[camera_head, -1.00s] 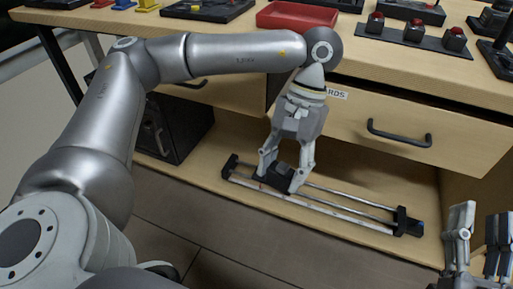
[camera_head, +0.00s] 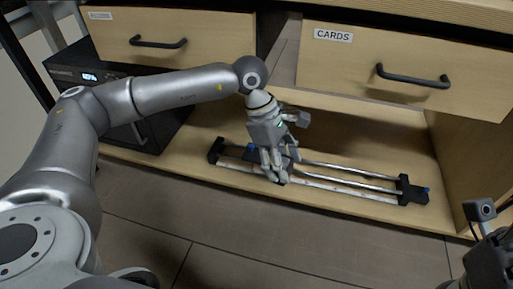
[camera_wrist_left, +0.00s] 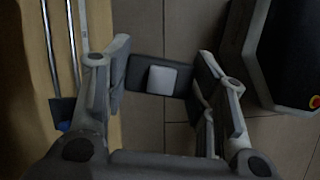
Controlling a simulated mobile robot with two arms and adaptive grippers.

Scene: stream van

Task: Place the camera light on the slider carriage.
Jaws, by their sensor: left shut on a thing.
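My left gripper (camera_head: 275,178) is over the front rail of the slider (camera_head: 345,182) in the head view, its fingers hiding part of it. In the left wrist view, the gripper (camera_wrist_left: 160,78) is shut on the camera light (camera_wrist_left: 115,72), a dark rectangular block with a pale square panel (camera_wrist_left: 162,80). There the light appears over floor tiles, beside the slider rails (camera_wrist_left: 72,40). In the head view the light is mostly hidden by the fingers. A dark part with blue, possibly the carriage (camera_head: 251,150), is partly covered behind the gripper. My right gripper's fingers are not visible.
The slider lies on a low wooden shelf (camera_head: 195,172) with black end blocks (camera_head: 411,189). A black cabinet unit (camera_head: 130,100) stands at left. A drawer labelled CARDS (camera_head: 400,65) and another drawer (camera_head: 165,40) are above. The floor (camera_head: 250,245) in front is clear.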

